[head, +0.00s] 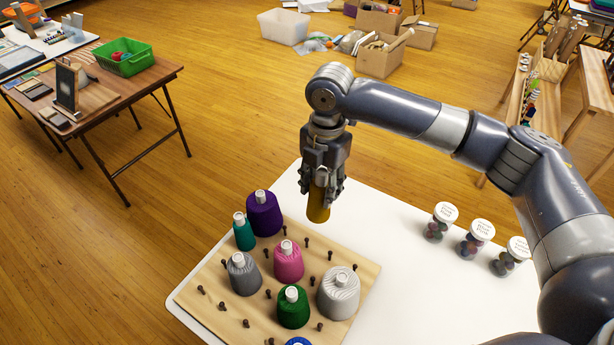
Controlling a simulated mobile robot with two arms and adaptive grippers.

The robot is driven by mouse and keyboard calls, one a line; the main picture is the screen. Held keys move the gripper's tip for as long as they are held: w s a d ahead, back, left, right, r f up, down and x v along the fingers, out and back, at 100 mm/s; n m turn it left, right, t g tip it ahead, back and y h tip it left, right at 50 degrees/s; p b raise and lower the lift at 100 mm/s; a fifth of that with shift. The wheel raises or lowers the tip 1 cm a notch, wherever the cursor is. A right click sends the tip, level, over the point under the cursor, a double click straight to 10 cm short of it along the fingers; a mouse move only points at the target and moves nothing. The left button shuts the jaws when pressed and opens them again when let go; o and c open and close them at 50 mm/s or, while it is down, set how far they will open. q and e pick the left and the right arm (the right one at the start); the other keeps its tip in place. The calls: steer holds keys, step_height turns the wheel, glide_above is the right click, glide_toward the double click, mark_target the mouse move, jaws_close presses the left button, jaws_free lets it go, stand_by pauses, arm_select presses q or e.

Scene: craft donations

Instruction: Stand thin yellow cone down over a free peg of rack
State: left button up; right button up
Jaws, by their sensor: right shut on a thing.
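My right gripper (320,190) points down and is shut on the thin yellow cone (318,208). The cone hangs upright below the fingers, which hide its upper part. It appears above the back right edge of the wooden rack (366,272); I cannot tell its exact height. The rack holds cones of purple (264,216), teal (244,235), pink (289,263), grey (243,277), green (293,310) and white (340,296) thread, plus a blue one (298,342) cut off by the lower edge. Several dark pegs stand bare between them, such as one free peg (329,254). My left gripper is not in view.
The rack lies on a white table (420,290). Several clear jars with white lids, including one jar (439,222), stand at the right. The tabletop between rack and jars is clear. A brown table (120,85) with a green basket (125,60) stands apart at the left.

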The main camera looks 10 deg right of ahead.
steer(key=n, duration=0.2)
steer(key=w+a+n+p, duration=0.1)
steer(key=n, duration=0.2)
steer(key=w+f+n, duration=0.1)
steer(key=n, duration=0.1)
steer(key=shift+w+a, duration=0.15)
steer(key=shift+w, duration=0.05)
step_height(320, 180, down, 14)
steer(key=w+n+b, duration=0.1)
steer(key=n+b, duration=0.6)
steer(key=shift+w+a+f+n, duration=0.2)
steer(key=shift+w+a+n, duration=0.1)
steer(key=shift+w+a, duration=0.15)
steer(key=shift+s+f, duration=0.1)
steer(key=shift+f+b, duration=1.55)
steer(key=shift+f, duration=1.15)
steer(key=shift+f, duration=0.2)
